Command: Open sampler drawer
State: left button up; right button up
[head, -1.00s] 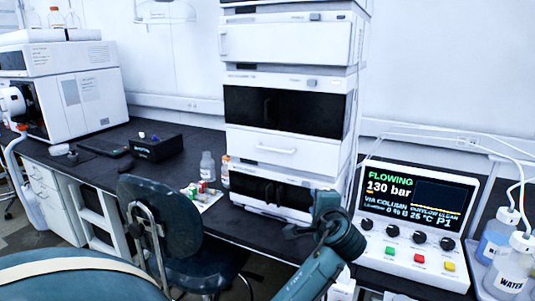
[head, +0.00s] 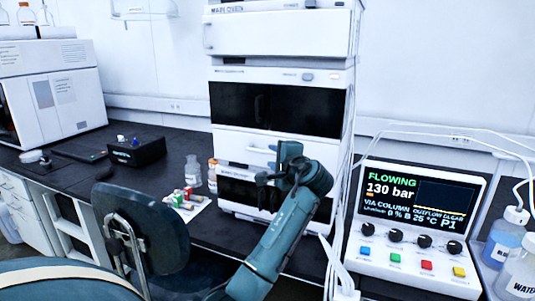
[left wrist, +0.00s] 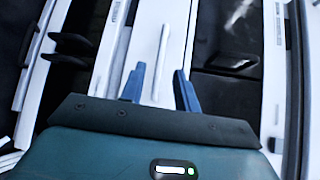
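The instrument stack has a white drawer front (head: 232,146) with a pale bar handle (head: 258,150), below a black window. My left gripper (head: 276,166) is in front of this drawer, over its right part, and hides the handle's right end. In the left wrist view, my left gripper's two blue fingers (left wrist: 160,88) are apart, with nothing clamped. The handle (left wrist: 162,50) runs lengthwise into the gap between the fingertips there. I cannot tell whether the fingers touch it. The drawer looks closed. My right gripper is not in view.
A control box (head: 415,225) with a lit screen stands right of the stack, with bottles (head: 503,236) beside it. Small vials (head: 183,198) and a clear bottle (head: 193,171) are left of the stack. A dark chair (head: 150,232) stands in front of the bench.

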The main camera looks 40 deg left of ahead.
aim_at(267, 153)
pick_arm(q)
jog(key=x, duration=0.5)
grip_shut()
dwell(0.3)
